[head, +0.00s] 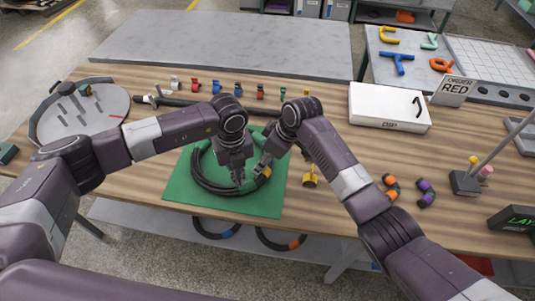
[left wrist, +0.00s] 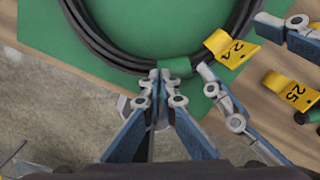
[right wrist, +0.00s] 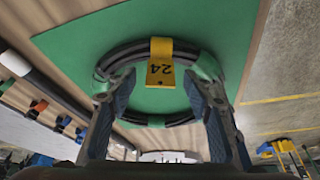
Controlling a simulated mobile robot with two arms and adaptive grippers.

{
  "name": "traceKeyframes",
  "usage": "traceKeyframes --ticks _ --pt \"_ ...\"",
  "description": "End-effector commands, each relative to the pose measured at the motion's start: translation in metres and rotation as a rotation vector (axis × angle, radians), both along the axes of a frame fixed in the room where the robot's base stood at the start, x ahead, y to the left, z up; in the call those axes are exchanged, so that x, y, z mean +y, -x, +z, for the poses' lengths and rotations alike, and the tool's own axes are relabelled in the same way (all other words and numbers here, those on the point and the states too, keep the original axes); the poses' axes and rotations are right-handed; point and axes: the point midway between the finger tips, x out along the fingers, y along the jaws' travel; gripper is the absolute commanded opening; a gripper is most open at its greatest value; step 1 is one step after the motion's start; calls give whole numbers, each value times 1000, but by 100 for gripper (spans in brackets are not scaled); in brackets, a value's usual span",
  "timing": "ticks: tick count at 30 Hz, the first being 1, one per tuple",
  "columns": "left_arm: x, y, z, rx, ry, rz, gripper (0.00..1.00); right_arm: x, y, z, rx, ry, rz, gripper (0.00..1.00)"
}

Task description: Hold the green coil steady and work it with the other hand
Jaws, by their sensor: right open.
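The green coil (head: 205,184) is a ring of black hose with green bands, lying on a green mat (head: 181,192). A yellow tag marked 24 (right wrist: 161,66) sits on the coil, and it also shows in the left wrist view (left wrist: 228,47). My left gripper (head: 240,183) is shut on the coil's near side, with its fingertips (left wrist: 160,75) beside a green band (left wrist: 177,67). My right gripper (head: 263,166) is open over the coil's right side. Its fingers stand either side of the tag in the right wrist view (right wrist: 147,84), apart from it. The arms hide part of the coil.
A second yellow tag, 25 (left wrist: 292,92), lies right of the mat. A round grey tray with pegs (head: 82,110) stands at left, a white box (head: 388,107) at back right. Several coloured clips line the back. Banded hoses (head: 280,241) hang below the front edge.

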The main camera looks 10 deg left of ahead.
Motion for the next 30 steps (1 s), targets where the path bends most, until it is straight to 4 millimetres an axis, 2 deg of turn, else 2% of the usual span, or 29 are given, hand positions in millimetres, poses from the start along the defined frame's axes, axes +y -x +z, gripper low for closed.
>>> traceKeyframes --ticks 9,21,22,28,30 --pt "0 0 0 0 0 0 0 1 0 -2 -2 0 1 46" --pt "0 0 0 0 0 0 0 1 0 -2 0 -1 0 3" --pt "0 0 0 0 0 0 0 1 0 -2 0 -1 0 23" --pt "0 0 0 0 0 0 0 1 0 -2 0 -1 0 1" --pt "0 0 0 0 0 0 0 1 0 -2 0 -1 0 0"
